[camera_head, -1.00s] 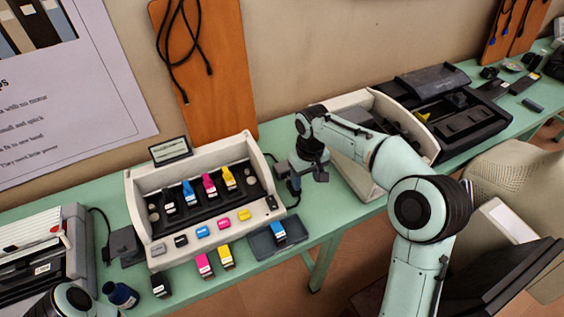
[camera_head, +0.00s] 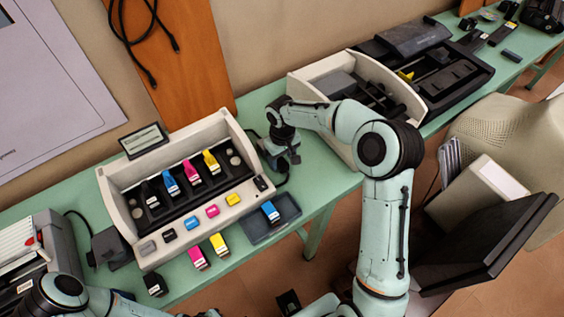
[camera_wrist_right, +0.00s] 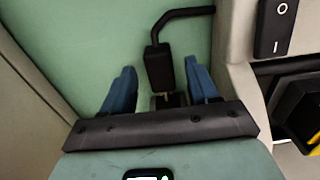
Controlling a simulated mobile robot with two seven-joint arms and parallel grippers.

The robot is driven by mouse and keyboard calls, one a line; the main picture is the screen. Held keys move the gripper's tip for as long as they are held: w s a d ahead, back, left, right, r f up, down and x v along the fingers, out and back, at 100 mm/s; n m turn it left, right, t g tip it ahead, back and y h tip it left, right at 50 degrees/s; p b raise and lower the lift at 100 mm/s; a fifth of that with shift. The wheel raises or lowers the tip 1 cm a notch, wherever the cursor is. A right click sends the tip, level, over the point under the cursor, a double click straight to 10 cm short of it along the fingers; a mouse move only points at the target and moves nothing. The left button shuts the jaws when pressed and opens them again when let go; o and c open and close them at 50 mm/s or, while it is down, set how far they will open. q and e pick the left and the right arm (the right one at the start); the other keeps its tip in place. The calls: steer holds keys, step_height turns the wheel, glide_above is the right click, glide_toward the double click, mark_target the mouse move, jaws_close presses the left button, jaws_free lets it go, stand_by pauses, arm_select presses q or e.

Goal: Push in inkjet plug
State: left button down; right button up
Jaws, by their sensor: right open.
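The inkjet printer (camera_head: 222,218) is a pale open box with cartridges, on the green table. A black plug (camera_wrist_right: 159,68) with a bent cable shows in the right wrist view, beside the printer's side wall (camera_wrist_right: 240,90). My right gripper (camera_head: 284,160) is low over the table just right of the printer. In the wrist view its blue fingers (camera_wrist_right: 160,80) are apart, one on each side of the plug, with gaps visible. Small metal parts show below the plug, partly hidden by the gripper. The socket cannot be made out. My left arm shows at the lower left; its gripper is out of view.
A black rocker switch (camera_wrist_right: 275,28) sits on the printer's top edge. A dark tray (camera_head: 283,226) with a blue cartridge lies in front of the printer. A second pale open machine (camera_head: 310,95) stands close to the right. Loose cartridges (camera_head: 219,245) lie near the table's front edge.

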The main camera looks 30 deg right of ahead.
steer(key=shift+f, duration=1.2)
